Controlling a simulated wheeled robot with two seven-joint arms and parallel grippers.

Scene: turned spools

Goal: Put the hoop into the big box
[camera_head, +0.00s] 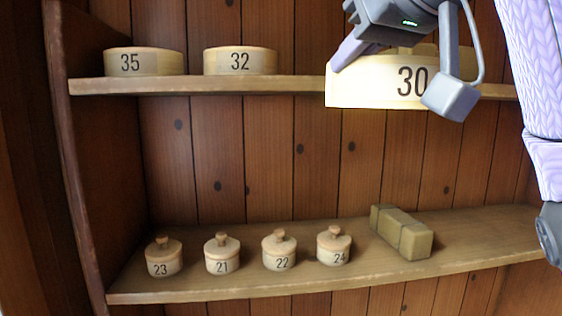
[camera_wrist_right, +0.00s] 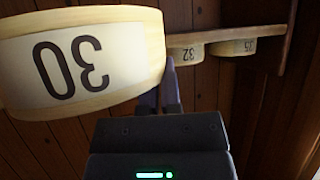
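A pale wooden hoop (camera_head: 375,84) with a white label reading 30 hangs in front of the upper shelf, its lower edge below the shelf board. It also shows large in the right wrist view (camera_wrist_right: 110,60). My right gripper (camera_head: 338,66) reaches it from above. Its fingers (camera_wrist_right: 170,88) are close together at the rim of this hoop and appear shut on its wall; the contact is partly hidden. My left gripper is not in view. I see nothing that is clearly a big box.
Round wooden pieces marked 35 (camera_head: 144,62) and 32 (camera_head: 240,61) stand on the upper shelf (camera_head: 200,86). The lower shelf (camera_head: 220,287) holds several small knobbed pots, such as 23 (camera_head: 164,257) and 24 (camera_head: 334,246), and an olive-brown block (camera_head: 402,233).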

